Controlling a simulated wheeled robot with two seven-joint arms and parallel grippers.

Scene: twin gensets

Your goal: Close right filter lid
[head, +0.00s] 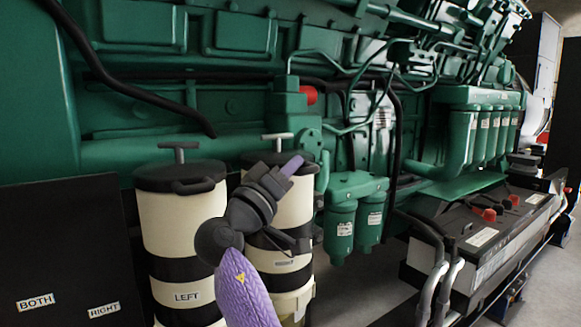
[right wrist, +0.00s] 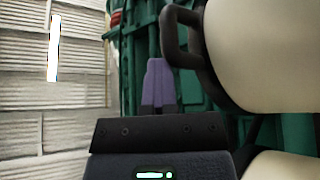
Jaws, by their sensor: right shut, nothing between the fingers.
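The right filter (head: 298,205) is a cream canister with black bands, partly hidden behind my right arm. Its dark lid (head: 312,158) shows at the top, with a grey T-handle (head: 277,137) above it. My gripper hides much of the lid, so I cannot tell whether it is fully seated. My right gripper (head: 292,165) has purple fingers, shut and empty, in front of the lid in the head view. In the right wrist view the shut fingers (right wrist: 158,82) appear left of a cream canister (right wrist: 265,55) with a dark handle (right wrist: 177,32). My left gripper is not in view.
The left filter (head: 182,225), labelled LEFT, stands beside the right one with its black lid on top. A black panel (head: 65,250) with BOTH and RIGHT labels is at the left. Green engine parts (head: 345,205) crowd behind and to the right. A battery box (head: 480,240) stands at the right.

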